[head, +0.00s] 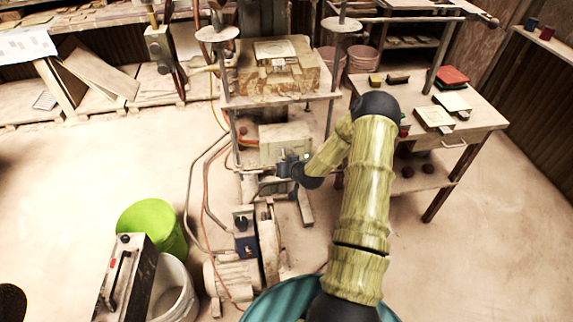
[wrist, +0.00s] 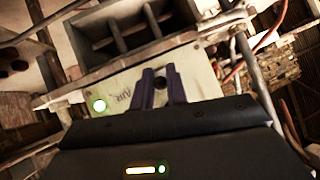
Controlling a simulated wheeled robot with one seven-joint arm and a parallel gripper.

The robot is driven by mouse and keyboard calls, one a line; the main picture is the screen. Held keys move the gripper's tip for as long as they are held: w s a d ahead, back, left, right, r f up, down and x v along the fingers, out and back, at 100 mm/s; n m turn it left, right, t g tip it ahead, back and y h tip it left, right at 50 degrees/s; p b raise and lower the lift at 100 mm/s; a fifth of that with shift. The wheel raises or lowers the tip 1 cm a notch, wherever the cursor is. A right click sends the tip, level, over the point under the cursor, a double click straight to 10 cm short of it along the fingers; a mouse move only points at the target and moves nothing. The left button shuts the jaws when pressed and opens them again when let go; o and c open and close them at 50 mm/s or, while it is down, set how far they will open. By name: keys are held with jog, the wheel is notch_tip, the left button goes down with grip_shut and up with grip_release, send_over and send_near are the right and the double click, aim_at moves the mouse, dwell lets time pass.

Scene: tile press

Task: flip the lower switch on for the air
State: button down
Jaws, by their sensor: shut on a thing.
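The air switch's pale panel (wrist: 122,84) shows in the wrist view, with the letters AIR beside my fingers. A green lamp (wrist: 99,105) glows on the panel's left part. My gripper (wrist: 161,72) is at the panel with its two dark fingers close together, shut on the switch lever, which is mostly hidden between them. In the head view my gripper (head: 284,167) reaches the front of the cream box (head: 285,141) under the press. The lever's position cannot be told from either view.
The press table (head: 283,101) stands above the box. Hoses and a motor (head: 232,276) lie below and left of my gripper. A side table (head: 484,118) with tiles stands right. A green bucket (head: 150,222) is at lower left. Open floor lies at right.

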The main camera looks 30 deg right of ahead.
jog(key=shift+d, duration=0.15)
jog(key=c, duration=1.7)
grip_release()
jog(key=shift+c, duration=0.2)
jog(key=shift+d, duration=0.1)
jog(key=b+v, duration=0.2)
jog(key=v, duration=1.5)
jog(key=shift+r, duration=0.2)
